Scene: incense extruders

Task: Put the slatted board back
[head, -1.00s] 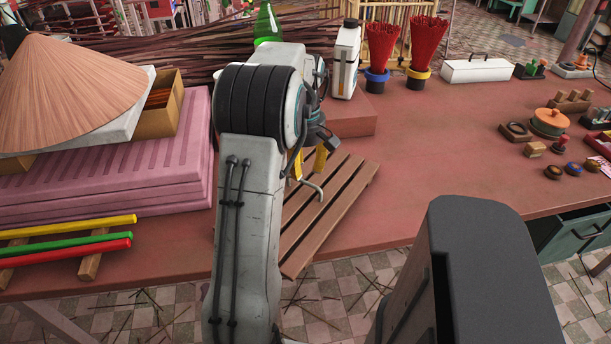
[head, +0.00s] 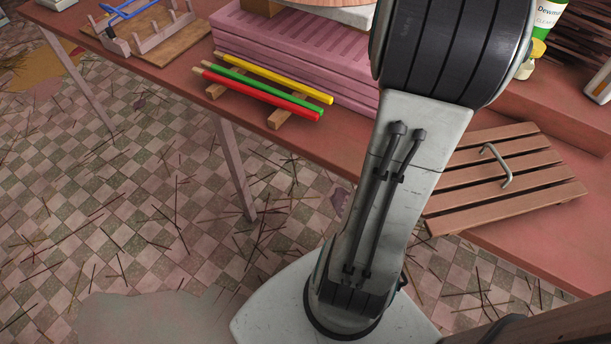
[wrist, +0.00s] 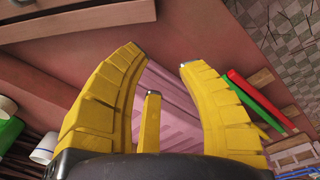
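The slatted board (head: 520,192) is brown wood with several parallel slats and a bent grey metal handle (head: 497,165). It lies on the red table at the right of the head view, its near corner reaching the front edge. My arm covers part of its left side. My gripper (wrist: 165,65) has its yellow fingers spread apart, with nothing between them. It points toward the pink ribbed stack (wrist: 165,105). A brown wooden piece at the wrist view's upper left may be the board; I cannot tell.
The pink stack (head: 295,48) stands left of my arm. Red, green and yellow sticks (head: 262,93) rest on wooden blocks before it. A pegged rack (head: 150,30) is at the far left. A green bottle (head: 545,20) stands at the back right. Thin sticks litter the tiled floor.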

